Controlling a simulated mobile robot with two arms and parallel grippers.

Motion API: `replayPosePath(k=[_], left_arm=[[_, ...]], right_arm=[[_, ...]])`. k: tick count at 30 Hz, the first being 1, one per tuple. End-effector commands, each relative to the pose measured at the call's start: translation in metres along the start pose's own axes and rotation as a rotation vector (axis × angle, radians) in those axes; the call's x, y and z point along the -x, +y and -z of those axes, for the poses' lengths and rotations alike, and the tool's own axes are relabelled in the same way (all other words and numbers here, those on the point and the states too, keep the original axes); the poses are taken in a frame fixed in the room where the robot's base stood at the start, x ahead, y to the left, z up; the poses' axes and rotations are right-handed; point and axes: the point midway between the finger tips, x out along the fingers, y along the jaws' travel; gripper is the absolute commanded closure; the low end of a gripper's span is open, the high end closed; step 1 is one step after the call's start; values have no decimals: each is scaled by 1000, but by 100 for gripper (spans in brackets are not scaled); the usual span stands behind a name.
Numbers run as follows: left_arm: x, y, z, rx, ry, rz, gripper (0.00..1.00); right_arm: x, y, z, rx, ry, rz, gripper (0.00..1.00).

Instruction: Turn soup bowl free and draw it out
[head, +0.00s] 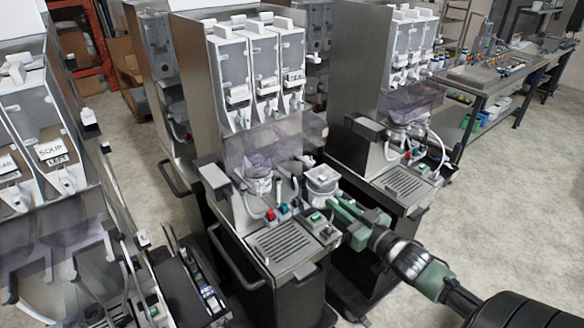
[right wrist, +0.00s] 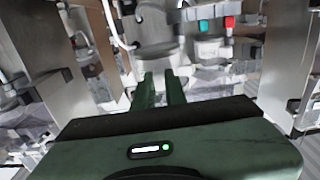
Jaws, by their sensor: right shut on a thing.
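The soup bowl (head: 322,180) is a small whitish-grey cup at the right front side of the middle dispenser (head: 213,75). My right gripper (head: 338,203) reaches in from the right and is shut on the near side of this bowl. In the right wrist view the green fingers (right wrist: 160,88) are close together against the grey bowl body (right wrist: 155,45). The fingers hide part of the bowl, and I cannot tell whether it still touches its mount. My left gripper is not in view.
Another whitish bowl (head: 258,184) sits under the clear hood of the middle dispenser. A drip grille (head: 280,243) and red and teal knobs (head: 271,215) are near the gripper. The right-hand dispenser (head: 352,75) stands close behind. Floor is open at the lower right.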

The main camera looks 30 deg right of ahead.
Motion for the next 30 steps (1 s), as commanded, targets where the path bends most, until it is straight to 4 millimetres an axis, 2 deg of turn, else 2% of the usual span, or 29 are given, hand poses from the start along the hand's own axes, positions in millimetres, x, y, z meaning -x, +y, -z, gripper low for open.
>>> replayPosePath(k=[16, 30], left_arm=[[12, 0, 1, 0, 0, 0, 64], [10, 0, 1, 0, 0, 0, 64]], right_arm=[[27, 0, 2, -1, 1, 0, 100], [30, -3, -2, -2, 2, 2, 100]])
